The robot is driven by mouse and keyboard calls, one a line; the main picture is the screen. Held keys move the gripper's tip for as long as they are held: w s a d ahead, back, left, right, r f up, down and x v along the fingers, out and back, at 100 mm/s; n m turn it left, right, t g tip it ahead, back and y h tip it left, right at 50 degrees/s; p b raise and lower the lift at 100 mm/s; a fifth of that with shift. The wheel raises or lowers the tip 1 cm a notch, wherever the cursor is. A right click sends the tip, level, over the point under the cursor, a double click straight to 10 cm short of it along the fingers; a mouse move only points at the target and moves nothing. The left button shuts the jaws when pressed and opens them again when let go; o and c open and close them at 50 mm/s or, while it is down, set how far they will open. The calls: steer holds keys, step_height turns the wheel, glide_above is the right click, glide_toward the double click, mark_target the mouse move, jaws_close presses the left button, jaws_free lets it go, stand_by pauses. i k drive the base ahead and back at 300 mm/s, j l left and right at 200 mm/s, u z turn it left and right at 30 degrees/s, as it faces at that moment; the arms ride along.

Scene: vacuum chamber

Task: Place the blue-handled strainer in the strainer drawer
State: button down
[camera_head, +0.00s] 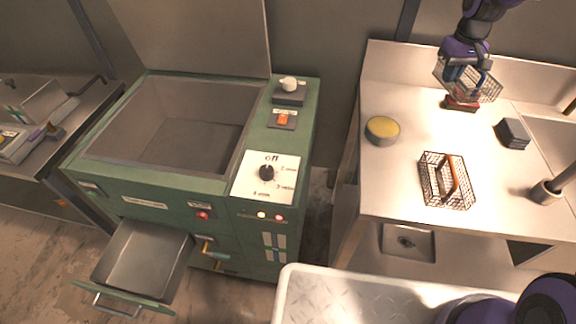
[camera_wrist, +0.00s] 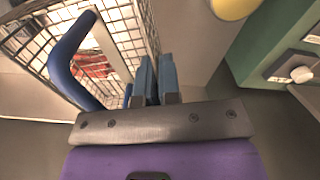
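The blue-handled strainer (camera_head: 467,82), a wire basket, hangs above the back of the white counter at the upper right in the head view. In the wrist view its blue handle (camera_wrist: 62,68) arches at the upper left over the wire mesh. My gripper (camera_head: 478,72) is at the strainer; its fingers (camera_wrist: 157,75) are close together beside the basket, at one end of the handle. The exact contact is partly hidden. An open, empty drawer (camera_head: 120,303) sticks out from the front of the green machine at the lower left; no readable label shows which drawer it is.
A second strainer with an orange-brown handle (camera_head: 452,178) lies on the counter (camera_head: 400,195). A yellow-topped round item (camera_head: 382,130), a red item (camera_head: 461,104), a dark stack (camera_head: 513,133) and a cup (camera_head: 545,192) stand around it. The green machine (camera_head: 222,215) has an open top basin.

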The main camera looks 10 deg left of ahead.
mark_target(146, 272)
steer(key=k+j+u, duration=0.15)
steer(key=u, duration=0.2)
steer(key=k+j+u, duration=0.15)
steer(key=j+u, duration=0.25)
